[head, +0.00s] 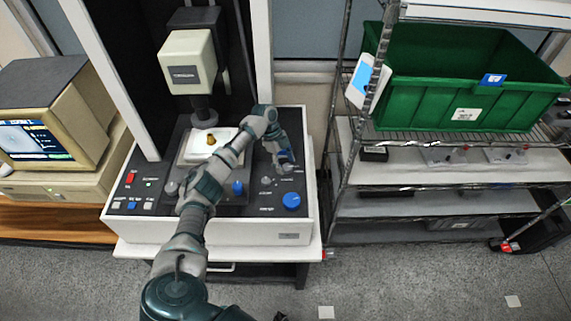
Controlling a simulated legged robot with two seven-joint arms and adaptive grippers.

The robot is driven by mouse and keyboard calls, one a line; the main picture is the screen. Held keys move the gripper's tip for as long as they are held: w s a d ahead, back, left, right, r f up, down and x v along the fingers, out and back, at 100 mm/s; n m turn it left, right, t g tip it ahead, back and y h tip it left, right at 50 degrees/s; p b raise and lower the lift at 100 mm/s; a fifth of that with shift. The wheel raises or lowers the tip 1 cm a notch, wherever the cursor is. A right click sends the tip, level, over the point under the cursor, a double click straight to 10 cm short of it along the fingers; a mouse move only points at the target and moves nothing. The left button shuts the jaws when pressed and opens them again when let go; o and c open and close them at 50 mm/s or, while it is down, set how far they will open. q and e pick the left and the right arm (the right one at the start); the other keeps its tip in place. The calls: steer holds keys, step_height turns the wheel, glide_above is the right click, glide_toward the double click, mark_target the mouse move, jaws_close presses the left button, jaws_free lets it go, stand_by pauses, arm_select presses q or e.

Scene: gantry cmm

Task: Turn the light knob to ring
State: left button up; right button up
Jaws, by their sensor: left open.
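The machine's control panel (218,205) has several knobs. A large blue knob (291,200) is at its front right, and another blue knob (237,187) is near the middle. A grey knob (265,181) lies between them, and another grey knob (171,187) is at the left. The labels are too small to read, so I cannot tell which is the light knob. My left gripper (286,166) is open and points down over the panel's right rear, behind the large blue knob. Its fingers hide the panel there; contact cannot be told. My right gripper is not in view.
A beige measuring head (188,62) hangs over a white plate (205,147) carrying a small brass part (211,139). An old computer (50,115) stands at left. A wire rack (430,185) with a green crate (450,85) stands close on the right.

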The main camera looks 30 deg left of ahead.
arm_select(q)
steer(key=v, duration=1.1)
steer(key=shift+w+r, duration=0.1)
